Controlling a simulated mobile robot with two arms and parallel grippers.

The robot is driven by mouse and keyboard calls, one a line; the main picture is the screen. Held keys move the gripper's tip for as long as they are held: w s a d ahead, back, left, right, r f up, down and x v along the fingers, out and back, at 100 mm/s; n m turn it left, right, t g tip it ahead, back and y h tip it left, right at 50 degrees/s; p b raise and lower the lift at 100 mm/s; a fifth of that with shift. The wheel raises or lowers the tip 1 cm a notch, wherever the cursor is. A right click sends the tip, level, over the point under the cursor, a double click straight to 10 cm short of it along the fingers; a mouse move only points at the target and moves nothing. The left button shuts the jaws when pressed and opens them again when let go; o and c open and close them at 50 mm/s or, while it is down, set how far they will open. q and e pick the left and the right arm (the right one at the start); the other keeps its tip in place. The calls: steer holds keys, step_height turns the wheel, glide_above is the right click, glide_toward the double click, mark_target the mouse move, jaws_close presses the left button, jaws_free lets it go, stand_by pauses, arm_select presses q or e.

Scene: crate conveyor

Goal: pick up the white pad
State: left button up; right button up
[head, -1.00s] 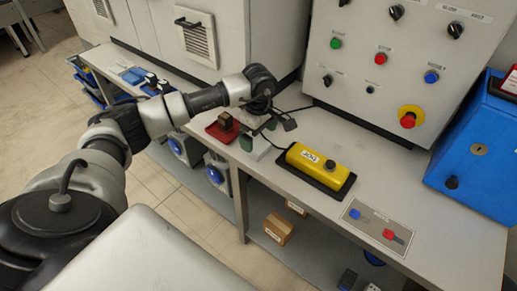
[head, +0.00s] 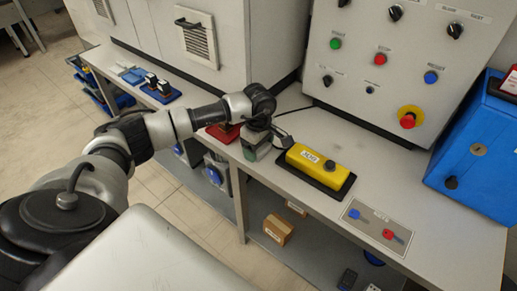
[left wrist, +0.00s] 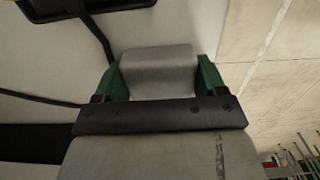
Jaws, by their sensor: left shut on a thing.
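The white pad (left wrist: 160,70) shows in the left wrist view as a pale block with rounded edges, between the two green fingertips of my left gripper (left wrist: 160,82). In the head view my left gripper (head: 256,148) is low at the bench's front edge, left of the yellow button box, and hides most of the pad. The gripper is shut on the pad. I cannot tell whether the pad is clear of the bench top. My right gripper is in neither view.
A red pad (head: 224,133) lies just left of my gripper, partly behind the arm. The yellow button box (head: 318,164) on its black base is close on the right, with a cable behind. The control cabinet (head: 390,60) rises behind. A blue box (head: 476,150) stands far right.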

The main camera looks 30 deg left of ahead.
arm_select(q)
steer(key=shift+r, duration=0.55)
step_height(320, 180, up, 3)
steer(key=shift+w+r, duration=0.1)
steer(key=d+r, duration=0.6)
steer(key=d, duration=0.5)
steer(key=shift+d+r, duration=0.35)
steer(key=shift+r, duration=0.05)
